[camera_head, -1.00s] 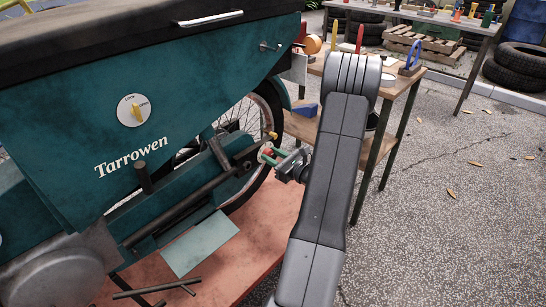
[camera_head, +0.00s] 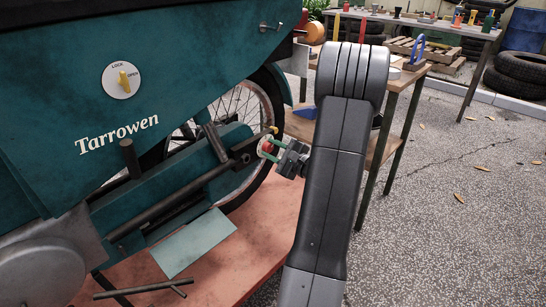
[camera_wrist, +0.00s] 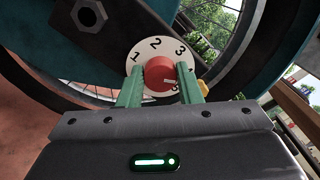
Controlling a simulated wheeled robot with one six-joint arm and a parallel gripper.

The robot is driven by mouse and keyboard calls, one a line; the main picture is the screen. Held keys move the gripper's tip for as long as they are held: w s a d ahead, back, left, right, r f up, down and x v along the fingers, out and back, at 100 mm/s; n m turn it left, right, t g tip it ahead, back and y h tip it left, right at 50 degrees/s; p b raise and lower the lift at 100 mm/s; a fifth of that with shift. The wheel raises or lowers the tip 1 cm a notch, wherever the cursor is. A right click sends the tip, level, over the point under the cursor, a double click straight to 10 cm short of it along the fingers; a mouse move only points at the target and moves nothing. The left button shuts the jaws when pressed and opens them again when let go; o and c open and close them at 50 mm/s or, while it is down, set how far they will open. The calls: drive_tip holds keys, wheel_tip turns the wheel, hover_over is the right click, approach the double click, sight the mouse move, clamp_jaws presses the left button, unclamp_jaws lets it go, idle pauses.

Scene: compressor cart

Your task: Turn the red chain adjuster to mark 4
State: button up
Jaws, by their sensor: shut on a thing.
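The red chain adjuster (camera_wrist: 160,74) is a round red knob on a white dial plate (camera_wrist: 146,50) by the rear wheel. It also shows small in the head view (camera_head: 266,147). My gripper (camera_wrist: 160,80) is shut on it, with one green finger on each side. In the head view my gripper (camera_head: 268,149) reaches it from the right. Numbers 1, 2 and 3 show clearly on the dial, and a 5 partly shows below the knob. Mark 4 is hidden, seemingly behind the right finger. A pale line on the knob points right, toward that finger.
The teal motorbike body (camera_head: 60,110) with a yellow lock knob (camera_head: 123,80) fills the left. A yellow piece (camera_wrist: 203,87) sits just right of the dial. A wooden table (camera_head: 397,84) stands behind my arm. Open paving lies to the right.

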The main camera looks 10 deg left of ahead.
drive_tip(key=shift+f+n, duration=0.1)
drive_tip(key=shift+n, duration=0.5)
drive_tip(key=o, duration=1)
drive_tip(key=shift+c, duration=0.2)
drive_tip(key=p+v, duration=0.3)
drive_tip(key=v, duration=1)
drive_tip(key=shift+s+d, duration=0.25)
drive_tip(key=shift+d, duration=0.1)
